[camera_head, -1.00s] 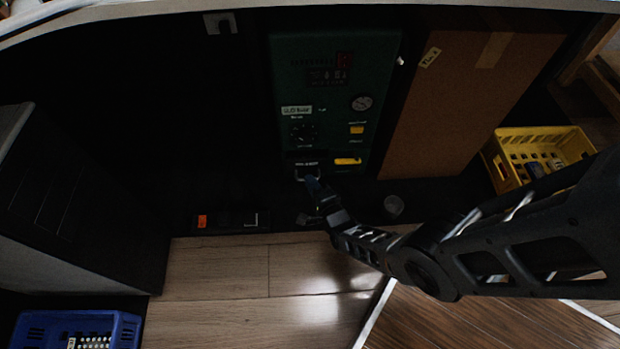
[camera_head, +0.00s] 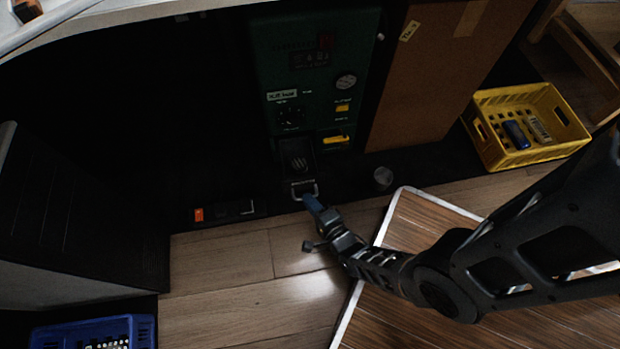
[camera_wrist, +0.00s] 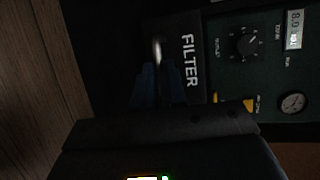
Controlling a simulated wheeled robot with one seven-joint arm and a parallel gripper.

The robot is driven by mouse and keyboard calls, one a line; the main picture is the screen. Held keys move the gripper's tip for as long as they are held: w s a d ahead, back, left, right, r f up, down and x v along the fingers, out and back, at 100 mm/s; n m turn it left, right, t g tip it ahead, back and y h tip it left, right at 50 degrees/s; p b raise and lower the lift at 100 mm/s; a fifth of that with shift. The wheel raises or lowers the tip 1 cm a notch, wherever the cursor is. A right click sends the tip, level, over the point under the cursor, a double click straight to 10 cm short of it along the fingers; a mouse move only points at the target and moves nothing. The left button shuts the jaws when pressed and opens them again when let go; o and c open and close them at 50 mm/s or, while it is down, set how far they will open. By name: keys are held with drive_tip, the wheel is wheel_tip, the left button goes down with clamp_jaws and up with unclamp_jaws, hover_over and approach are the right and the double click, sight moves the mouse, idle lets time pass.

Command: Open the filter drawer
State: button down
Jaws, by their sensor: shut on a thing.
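The filter drawer (camera_head: 297,165) sits low on the front of a dark green machine (camera_head: 295,75) in the head view. It is pulled out, and its dark interior shows from above. My gripper (camera_head: 309,197) is at the metal handle (camera_head: 301,192) on the drawer front and is shut on it. In the wrist view my blue fingertips (camera_wrist: 158,88) close around the handle (camera_wrist: 157,48), beside the drawer front (camera_wrist: 188,60) lettered "FILTER". The fingers hide part of the handle.
A brown board (camera_head: 425,75) stands right of the machine. A yellow crate (camera_head: 483,140) with small items is at the right, and a blue crate (camera_head: 60,335) at lower left. A small cylinder (camera_head: 383,178) stands near the drawer.

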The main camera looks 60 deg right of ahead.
drive_tip(key=shift+s, duration=0.1)
drive_tip(key=c, duration=1.2)
unclamp_jaws()
drive_tip(key=shift+p+v, duration=0.85)
drive_tip(key=shift+v, duration=3)
drive_tip(key=shift+a, duration=0.1)
